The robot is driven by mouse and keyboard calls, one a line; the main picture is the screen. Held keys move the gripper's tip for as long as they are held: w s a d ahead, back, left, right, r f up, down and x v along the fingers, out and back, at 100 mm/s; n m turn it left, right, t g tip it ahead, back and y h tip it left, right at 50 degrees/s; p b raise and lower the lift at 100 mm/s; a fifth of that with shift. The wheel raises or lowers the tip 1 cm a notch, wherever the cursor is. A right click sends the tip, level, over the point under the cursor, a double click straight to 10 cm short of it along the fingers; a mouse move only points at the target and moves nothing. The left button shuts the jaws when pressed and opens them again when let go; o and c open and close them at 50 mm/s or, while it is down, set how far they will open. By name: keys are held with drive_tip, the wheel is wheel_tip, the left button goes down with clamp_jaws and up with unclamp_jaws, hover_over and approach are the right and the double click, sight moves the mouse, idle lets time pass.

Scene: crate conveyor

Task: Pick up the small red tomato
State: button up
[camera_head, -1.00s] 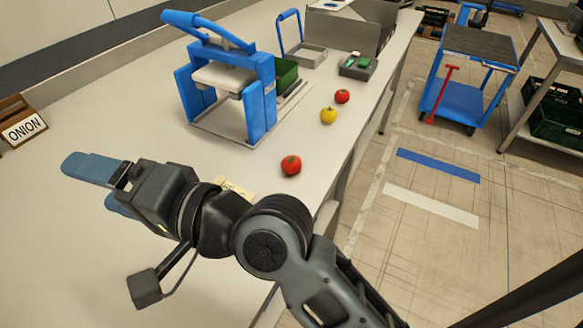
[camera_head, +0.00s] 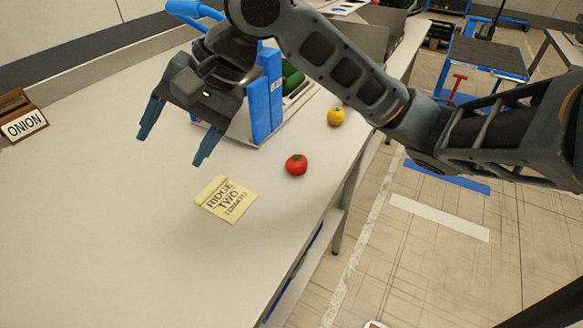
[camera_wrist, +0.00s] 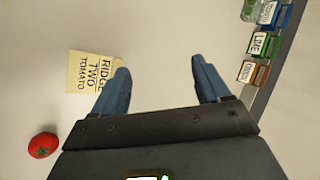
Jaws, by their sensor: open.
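A red tomato (camera_head: 296,165) with a green stem sits on the white table near its right edge. It also shows at the lower left of the wrist view (camera_wrist: 43,146). Another red tomato, seen farther back a second ago, is now hidden behind my arm, so I cannot compare their sizes now. My gripper (camera_head: 172,148) is open and empty, fingers pointing down above the table, to the left of the visible red tomato. In the wrist view its fingers (camera_wrist: 160,66) are wide apart with only bare tabletop between them.
A yellow tomato (camera_head: 335,117) sits behind the red one. A note reading "RIDGE TWO TOMATO" (camera_head: 226,199) lies in front. A blue press (camera_head: 262,108) stands behind my gripper. An ONION box (camera_head: 24,125) is at the left. The table's front is clear.

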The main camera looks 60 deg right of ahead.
sight(296, 158)
drive_tip(key=s+d+f+m+g+h, duration=0.1)
drive_tip(key=s+d, duration=0.2)
drive_tip(key=d, duration=0.2)
drive_tip(key=s+d+f+m+g+h, duration=0.1)
drive_tip(key=s+d+f+g+h, duration=0.1)
drive_tip(key=d, duration=0.3)
drive_tip(key=s+d+f+m+g+h+b, duration=0.1)
drive_tip(key=s+d+g+h, duration=0.1)
drive_tip(key=s+d, duration=0.2)
drive_tip(key=shift+s+d+f+m, duration=0.1)
drive_tip(key=shift+s+d+m, duration=0.1)
drive_tip(key=shift+d, duration=0.2)
drive_tip(key=shift+s+d+f+m, duration=0.1)
drive_tip(key=shift+s+d+m, duration=0.1)
drive_tip(key=shift+d, duration=0.2)
drive_tip(key=shift+d+f, duration=0.1)
drive_tip(key=shift+f, duration=0.2)
drive_tip(key=shift+d+f+b, duration=0.2)
drive_tip(key=shift+d+f, duration=0.05)
drive_tip(key=shift+f, duration=1.5)
drive_tip(key=shift+d+f+b, duration=0.15)
drive_tip(key=shift+d+f, duration=0.05)
drive_tip(key=shift+f, duration=1.55)
drive_tip(key=shift+c, duration=0.3)
drive_tip(key=c, duration=1.1)
